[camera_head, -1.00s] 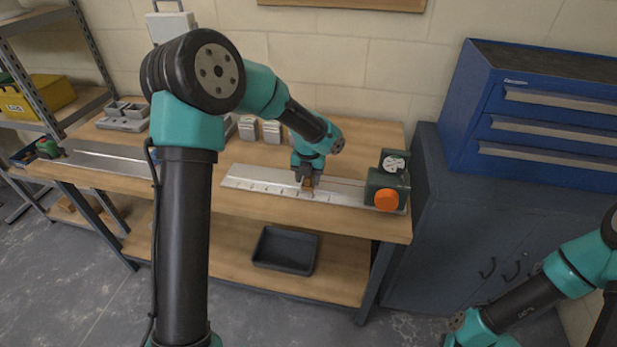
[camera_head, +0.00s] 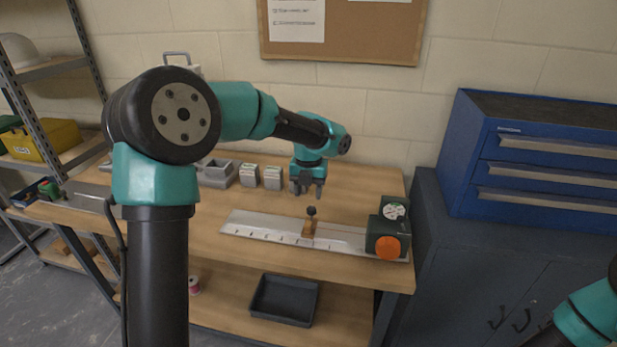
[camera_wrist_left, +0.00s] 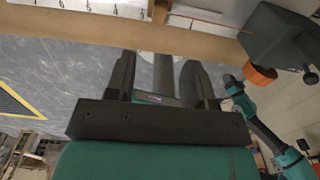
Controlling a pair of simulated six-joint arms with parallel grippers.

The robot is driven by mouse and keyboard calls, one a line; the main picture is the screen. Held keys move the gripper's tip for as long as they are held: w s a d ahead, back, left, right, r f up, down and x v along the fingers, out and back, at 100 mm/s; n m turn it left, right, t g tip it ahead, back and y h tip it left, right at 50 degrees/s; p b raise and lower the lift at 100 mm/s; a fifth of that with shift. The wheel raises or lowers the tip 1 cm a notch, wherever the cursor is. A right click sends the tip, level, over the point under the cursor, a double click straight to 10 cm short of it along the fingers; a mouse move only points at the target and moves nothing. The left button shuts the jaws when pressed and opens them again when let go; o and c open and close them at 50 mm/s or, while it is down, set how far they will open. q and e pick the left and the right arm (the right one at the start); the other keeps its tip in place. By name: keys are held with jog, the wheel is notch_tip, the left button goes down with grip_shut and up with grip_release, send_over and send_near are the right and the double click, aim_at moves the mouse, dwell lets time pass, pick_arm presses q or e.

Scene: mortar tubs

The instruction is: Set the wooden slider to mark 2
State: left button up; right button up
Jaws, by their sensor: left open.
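The wooden slider (camera_head: 309,228), a small brown block with a dark knob on top, sits on a pale marked scale (camera_head: 245,227) on the bench. In the left wrist view the slider (camera_wrist_left: 160,12) shows at the top edge, beyond the open fingers (camera_wrist_left: 157,75). My right gripper is out of view; only part of that arm shows at lower right.
A dark green housing (camera_head: 386,230) with an orange knob (camera_head: 388,247) and a dial stands at the scale's right end. Small boxes (camera_head: 261,177) and a grey bin (camera_head: 217,174) stand behind the scale. The bench (camera_head: 350,197) behind the slider is clear.

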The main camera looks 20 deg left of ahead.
pick_arm(q)
jog(key=shift+r, duration=2.25)
